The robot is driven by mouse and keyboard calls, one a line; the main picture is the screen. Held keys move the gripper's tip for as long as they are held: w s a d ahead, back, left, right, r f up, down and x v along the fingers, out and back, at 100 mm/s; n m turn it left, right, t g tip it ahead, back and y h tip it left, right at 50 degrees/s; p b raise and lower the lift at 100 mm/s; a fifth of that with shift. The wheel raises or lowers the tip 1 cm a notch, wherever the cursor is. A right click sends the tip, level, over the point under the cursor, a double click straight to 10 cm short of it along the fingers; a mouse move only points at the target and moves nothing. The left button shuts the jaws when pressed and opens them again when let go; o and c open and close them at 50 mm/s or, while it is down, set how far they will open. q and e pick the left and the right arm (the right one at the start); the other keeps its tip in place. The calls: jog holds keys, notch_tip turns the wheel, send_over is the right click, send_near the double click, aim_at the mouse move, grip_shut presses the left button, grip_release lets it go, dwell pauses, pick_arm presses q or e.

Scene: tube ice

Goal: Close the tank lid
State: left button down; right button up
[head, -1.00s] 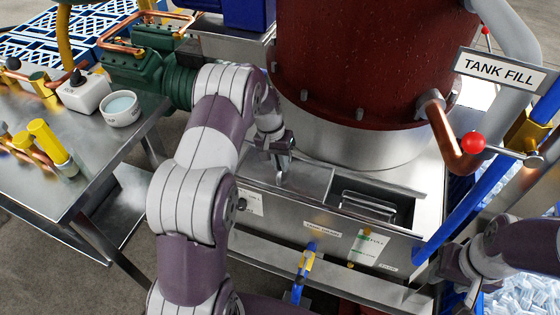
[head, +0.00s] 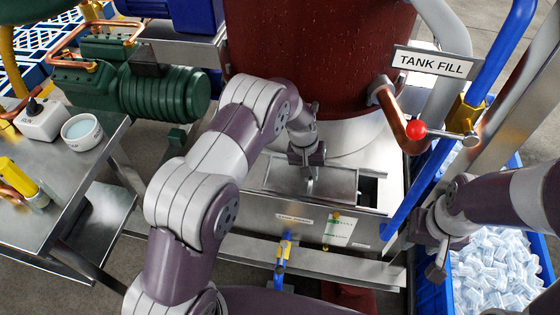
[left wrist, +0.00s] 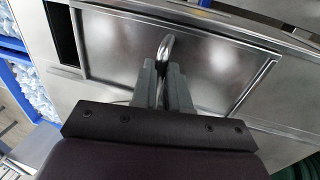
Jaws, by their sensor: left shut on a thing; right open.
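The tank lid (head: 335,184) is a flat metal plate on the tank's top, below the dark red vessel. It covers most of the opening, and a narrow dark gap (head: 368,190) shows at its right end. My left gripper (head: 309,180) is shut on the lid's handle. In the left wrist view the curved metal handle (left wrist: 166,45) sits between the fingers (left wrist: 163,88), and the gap (left wrist: 62,35) is at the upper left. My right gripper (head: 437,262) is open and empty, right of the tank, near the blue crate.
A blue crate (head: 424,296) of ice pieces stands at the right. A red-knobbed valve (head: 416,130) and the TANK FILL sign (head: 432,62) are above the tank's right side.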

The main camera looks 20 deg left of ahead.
pick_arm(q)
jog(key=d, duration=0.8)
jog(key=shift+w, duration=0.25)
jog(key=shift+d, duration=0.1)
jog(key=c, duration=1.1)
grip_release()
jog(key=shift+d, duration=0.15)
jog(key=shift+r+p, duration=0.3)
jog(key=r, duration=0.4)
jog(key=a+r+p, duration=0.1)
jog(key=r, duration=0.3)
jog(key=a+r+p, duration=0.1)
jog(key=r, duration=0.3)
jog(key=shift+a, duration=0.25)
